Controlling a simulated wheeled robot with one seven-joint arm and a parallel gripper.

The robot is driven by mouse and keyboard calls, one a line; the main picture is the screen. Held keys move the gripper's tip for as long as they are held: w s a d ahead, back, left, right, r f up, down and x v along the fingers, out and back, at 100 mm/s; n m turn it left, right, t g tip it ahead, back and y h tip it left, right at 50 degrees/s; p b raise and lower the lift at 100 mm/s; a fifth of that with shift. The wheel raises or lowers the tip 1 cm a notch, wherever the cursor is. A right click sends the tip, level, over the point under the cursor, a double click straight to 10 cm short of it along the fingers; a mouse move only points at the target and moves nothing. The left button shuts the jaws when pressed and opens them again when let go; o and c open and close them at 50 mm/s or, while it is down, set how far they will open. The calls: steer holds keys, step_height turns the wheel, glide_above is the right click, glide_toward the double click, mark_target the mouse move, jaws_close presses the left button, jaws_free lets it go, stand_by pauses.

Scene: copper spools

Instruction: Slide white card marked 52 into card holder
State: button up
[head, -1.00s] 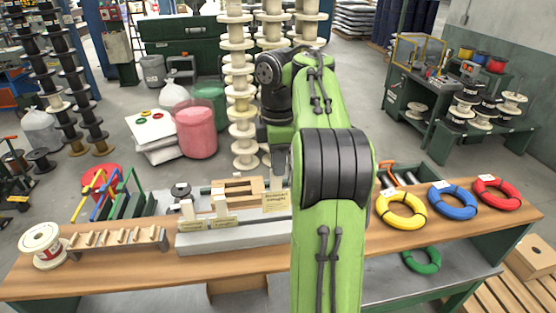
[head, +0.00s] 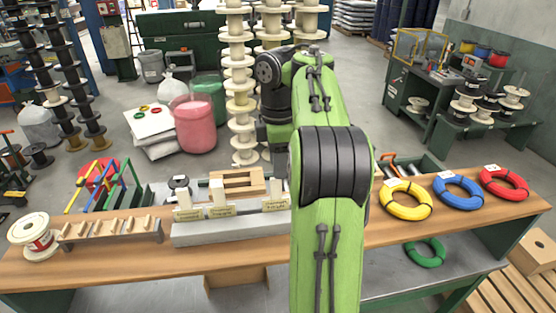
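A long pale grey holder block (head: 232,232) lies on the bench left of my arm. Two white upright cards, one at the left (head: 184,199) and one beside it (head: 218,194), stand on it behind cream labels. A third cream label (head: 277,205) with a pale upright piece sits at the block's right end, close to my arm. The print is too small to read, so I cannot tell which card is marked 52. My gripper (head: 278,182) reaches down at that right end. Its fingers are largely hidden and cannot be made out clearly.
A wooden box (head: 237,185) stands behind the block. A wooden peg rack (head: 110,230) and a white spool (head: 33,238) are to the left. Yellow (head: 405,201), blue (head: 458,190) and red (head: 504,184) coils lie at the right of the bench (head: 130,268).

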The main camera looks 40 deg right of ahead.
step_height(320, 180, up, 16)
steer(key=p, duration=0.8)
steer(key=shift+f, duration=0.15)
